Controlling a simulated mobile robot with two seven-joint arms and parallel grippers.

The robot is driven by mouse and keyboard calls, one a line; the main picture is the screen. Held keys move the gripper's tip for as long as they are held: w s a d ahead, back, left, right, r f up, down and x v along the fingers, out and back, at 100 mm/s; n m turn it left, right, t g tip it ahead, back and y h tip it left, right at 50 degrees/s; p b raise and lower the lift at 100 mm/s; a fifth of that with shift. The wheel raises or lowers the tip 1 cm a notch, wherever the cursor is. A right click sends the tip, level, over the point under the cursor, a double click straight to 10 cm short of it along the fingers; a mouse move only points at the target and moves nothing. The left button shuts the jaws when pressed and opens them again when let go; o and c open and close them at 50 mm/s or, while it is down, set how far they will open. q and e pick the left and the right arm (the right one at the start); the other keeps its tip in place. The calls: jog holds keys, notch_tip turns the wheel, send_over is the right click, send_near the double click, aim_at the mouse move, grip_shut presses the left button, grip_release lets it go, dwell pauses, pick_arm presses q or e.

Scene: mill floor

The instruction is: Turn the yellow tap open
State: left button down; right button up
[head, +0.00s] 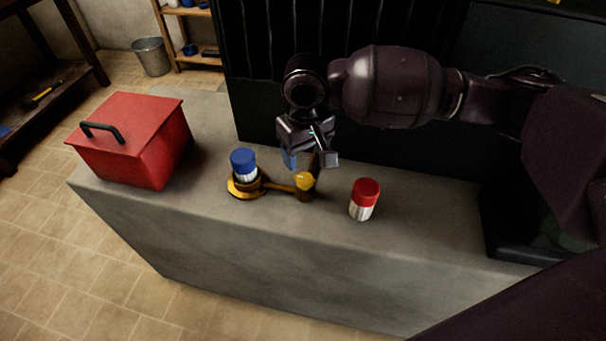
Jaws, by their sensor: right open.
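The yellow tap (305,181) stands on the grey counter, a small yellow-topped piece on a brown body. A yellow-brown bar runs left from it to a round yellow base (246,192), where a jar with a blue lid (243,161) stands. My right gripper (309,160) points down just above and behind the tap, its jaws open. The fingers partly overlap the tap's upper part, and I cannot tell whether they touch it. My left gripper is not in view.
A jar with a red lid (364,199) stands close to the right of the tap. A red box with a black handle (133,138) sits at the counter's left end. A dark ribbed panel rises behind the counter (250,252). The counter's front strip is clear.

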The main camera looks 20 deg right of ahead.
aim_at(305, 178)
notch_tip(305, 178, down, 6)
jog(key=shift+f+b, duration=0.15)
jog(key=shift+b, duration=0.7)
jog(key=shift+f, duration=0.6)
